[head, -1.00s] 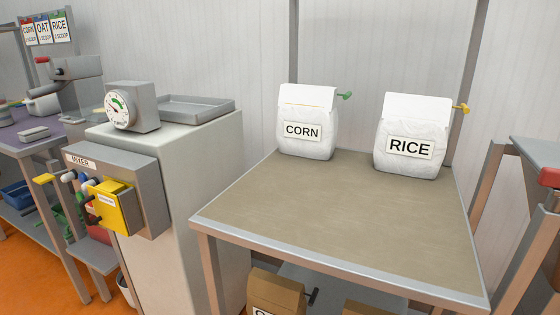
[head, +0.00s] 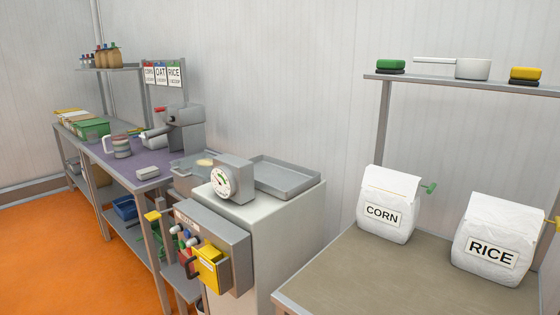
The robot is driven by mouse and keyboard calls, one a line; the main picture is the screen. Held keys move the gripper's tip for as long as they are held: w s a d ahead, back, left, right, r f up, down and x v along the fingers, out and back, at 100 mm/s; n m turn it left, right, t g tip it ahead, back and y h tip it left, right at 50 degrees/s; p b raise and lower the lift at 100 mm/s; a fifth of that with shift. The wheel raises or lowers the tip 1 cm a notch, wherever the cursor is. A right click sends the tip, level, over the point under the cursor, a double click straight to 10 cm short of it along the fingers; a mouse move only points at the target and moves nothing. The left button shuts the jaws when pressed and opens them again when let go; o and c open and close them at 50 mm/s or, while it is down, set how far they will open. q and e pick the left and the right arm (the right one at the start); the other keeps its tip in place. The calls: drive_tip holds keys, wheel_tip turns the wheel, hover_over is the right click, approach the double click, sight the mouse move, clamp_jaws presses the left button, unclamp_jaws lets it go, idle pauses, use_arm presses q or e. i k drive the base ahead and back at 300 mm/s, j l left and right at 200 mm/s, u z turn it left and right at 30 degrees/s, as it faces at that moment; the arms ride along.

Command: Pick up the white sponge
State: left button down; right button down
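No other white sponge shows. Neither of my grippers is in view.
A grey mixer cabinet (head: 270,235) stands right of the table. White CORN (head: 387,205) and RICE (head: 492,240) bags stand on a bench at right. The shelf above holds a green block (head: 391,65), a white pan (head: 471,69) and a yellow block (head: 525,74). Orange floor (head: 60,250) is clear.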

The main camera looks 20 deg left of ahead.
sight(149, 173)
drive_tip(key=u, duration=1.4)
drive_tip(key=i+z, duration=0.1)
drive_tip(key=z, duration=0.3)
drive_tip(key=j+z, duration=0.15)
drive_tip(key=z, duration=0.25)
drive_tip(key=i+j+z, duration=0.1)
drive_tip(key=z, duration=0.3)
drive_tip(key=i+j+z, duration=0.1)
drive_tip(key=j+z, duration=0.15)
drive_tip(key=j, duration=0.15)
drive_tip(key=i+j+z, duration=0.1)
drive_tip(key=j+z, duration=0.15)
drive_tip(key=j, duration=0.15)
drive_tip(key=j+z, duration=0.5)
drive_tip(key=j, duration=1.05)
